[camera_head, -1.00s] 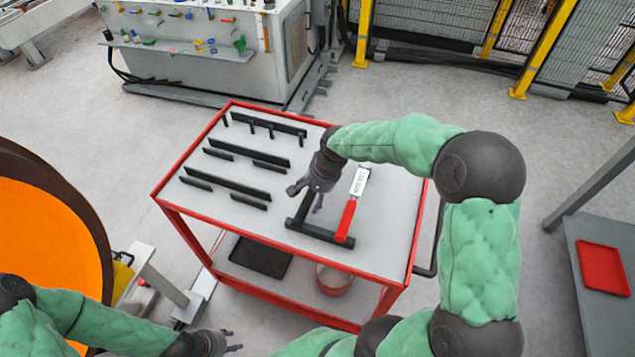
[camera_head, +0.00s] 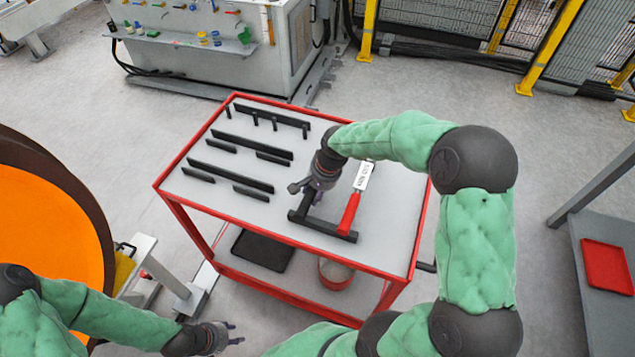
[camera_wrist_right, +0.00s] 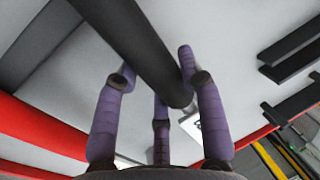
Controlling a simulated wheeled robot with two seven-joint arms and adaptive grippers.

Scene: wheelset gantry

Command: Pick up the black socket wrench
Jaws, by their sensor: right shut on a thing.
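The black socket wrench (camera_head: 330,230) is an L-shaped dark bar near the front right of the cart top. My right gripper (camera_head: 307,194) is over its upward-pointing arm with its fingers closed around the bar. In the right wrist view the black bar (camera_wrist_right: 150,52) runs between the purple fingers (camera_wrist_right: 160,90). Part of the wrench is hidden behind the gripper. I cannot tell whether it is clear of the surface. My left gripper (camera_head: 232,335) is empty, with its fingers apart, low in front of the cart.
The red-edged cart (camera_head: 395,262) carries several black bars (camera_head: 232,178) at left. A red-handled tool (camera_head: 350,212) with a white label lies right beside the wrench. A black tray (camera_head: 262,250) and red bowl (camera_head: 335,273) are on the lower shelf. A red tray (camera_head: 607,266) is at right.

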